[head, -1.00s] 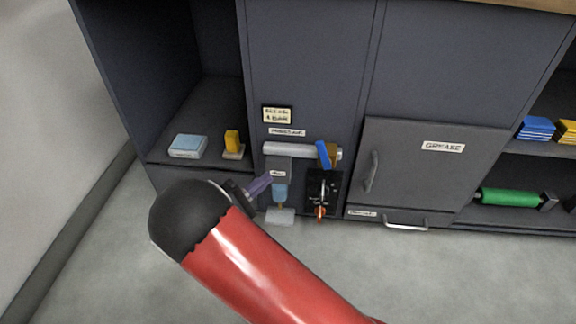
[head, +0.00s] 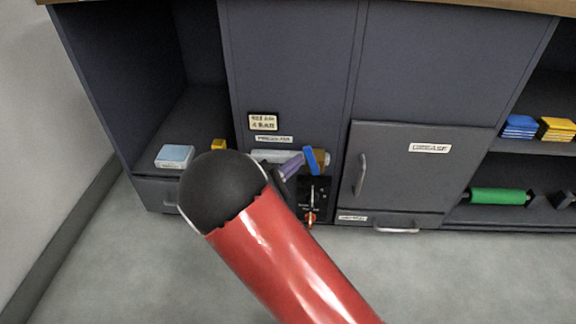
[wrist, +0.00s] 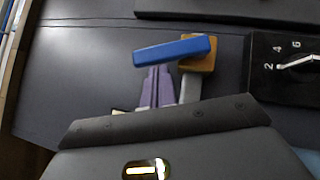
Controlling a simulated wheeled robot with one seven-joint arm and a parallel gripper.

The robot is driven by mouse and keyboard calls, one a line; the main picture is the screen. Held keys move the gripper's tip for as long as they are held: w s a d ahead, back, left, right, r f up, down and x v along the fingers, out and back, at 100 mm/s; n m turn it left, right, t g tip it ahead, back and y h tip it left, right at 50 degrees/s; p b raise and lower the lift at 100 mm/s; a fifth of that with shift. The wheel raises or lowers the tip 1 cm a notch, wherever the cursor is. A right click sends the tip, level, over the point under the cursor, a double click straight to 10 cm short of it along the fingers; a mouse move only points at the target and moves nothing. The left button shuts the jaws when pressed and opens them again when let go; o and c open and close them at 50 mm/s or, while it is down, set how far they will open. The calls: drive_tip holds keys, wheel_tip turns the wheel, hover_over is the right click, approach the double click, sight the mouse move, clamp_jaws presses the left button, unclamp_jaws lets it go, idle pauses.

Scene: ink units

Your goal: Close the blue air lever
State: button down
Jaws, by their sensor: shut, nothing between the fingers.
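The blue air lever (head: 311,160) stands on a brass-coloured valve block (head: 323,158) at the right end of a grey horizontal cylinder (head: 266,156). In the wrist view the lever (wrist: 172,50) lies nearly level, slightly raised at its right end, across the brass block (wrist: 198,58). My gripper (head: 298,162) has purple fingers and is just left of the lever. In the wrist view the shut, empty fingers (wrist: 156,72) point up at the lever's left part, with their tips close to it; I cannot tell if they touch. My arm hides much of the cylinder.
A black panel with a dial (head: 313,196) sits below the lever; its numbers (wrist: 288,50) show in the wrist view. A grease door (head: 415,160) with a handle is at right. Open shelves stand on both sides, holding a light blue box (head: 174,156) and a green roll (head: 497,196).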

drive_tip(key=shift+d+r, duration=0.35)
drive_tip(key=shift+r, duration=0.1)
drive_tip(key=shift+d+r+m+g+y, duration=0.2)
drive_tip(key=shift+d+m+g+y, duration=0.1)
drive_tip(key=shift+m+g, duration=0.3)
